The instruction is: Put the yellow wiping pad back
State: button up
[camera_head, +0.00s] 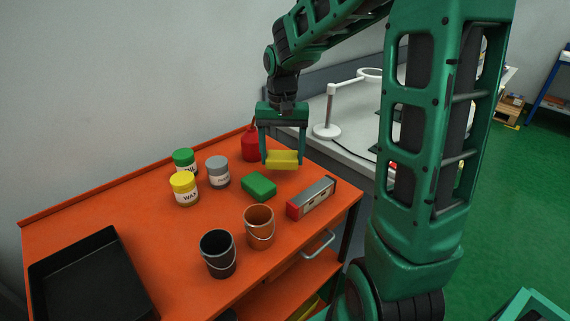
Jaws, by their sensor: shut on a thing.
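The yellow wiping pad (282,159) is a small yellow block. My gripper (281,155) points down with its two fingers shut on the pad's ends, over the far right part of the orange cart top (150,219). I cannot tell whether the pad touches the surface or hangs just above it. A green pad (259,187) lies flat on the cart top, nearer and a little left of the gripper.
A red bottle (250,147) stands close left of my gripper. Green-lidded (184,158), grey (217,172) and yellow (184,190) jars stand left. A level (311,198), copper bucket (259,228), black bucket (217,254) and black tray (88,280) are nearer. A grey bench (345,140) adjoins behind.

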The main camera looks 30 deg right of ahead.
aim_at(282, 165)
jog(key=shift+f, duration=1.85)
jog(key=shift+f, duration=0.1)
jog(key=o, duration=1.2)
notch_tip(282, 165, up, 11)
jog(key=shift+f, duration=0.1)
jog(key=shift+r, duration=0.7)
jog(key=shift+s, duration=0.1)
